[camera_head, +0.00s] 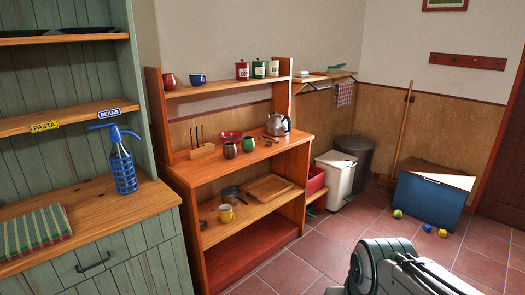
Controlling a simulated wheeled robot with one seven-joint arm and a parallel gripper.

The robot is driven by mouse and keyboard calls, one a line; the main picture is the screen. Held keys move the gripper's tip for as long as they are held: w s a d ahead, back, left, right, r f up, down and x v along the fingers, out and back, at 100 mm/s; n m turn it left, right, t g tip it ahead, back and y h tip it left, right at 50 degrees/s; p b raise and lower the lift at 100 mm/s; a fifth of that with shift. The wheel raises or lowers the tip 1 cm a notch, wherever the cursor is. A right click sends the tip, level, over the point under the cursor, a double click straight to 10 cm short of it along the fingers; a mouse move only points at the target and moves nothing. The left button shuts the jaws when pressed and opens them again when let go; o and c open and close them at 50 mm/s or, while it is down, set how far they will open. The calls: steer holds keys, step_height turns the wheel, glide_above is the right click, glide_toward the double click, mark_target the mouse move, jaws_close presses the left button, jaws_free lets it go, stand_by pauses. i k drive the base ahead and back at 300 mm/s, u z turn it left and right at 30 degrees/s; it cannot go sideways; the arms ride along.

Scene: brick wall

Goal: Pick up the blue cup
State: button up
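The blue cup (197,80) is small and dark blue. It stands on the top shelf of the orange-brown wooden shelf unit (226,88), just right of a red cup (168,81). Part of my own arm, white and dark grey, shows at the bottom right, well apart from the cup and in front of the unit. My gripper's fingers do not show.
Canisters (258,69) stand farther right on the top shelf. A kettle (277,124), a brown cup (230,150) and a green cup (248,145) are on the counter below. A blue siphon bottle (124,172) stands on the green cabinet at left. The tiled floor (338,229) is open.

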mark_target(196, 80)
steer(key=z, duration=0.15)
steer(key=i, duration=2)
steer(key=u, duration=0.9)
steer(key=i, duration=1.4)
steer(key=u, duration=0.75)
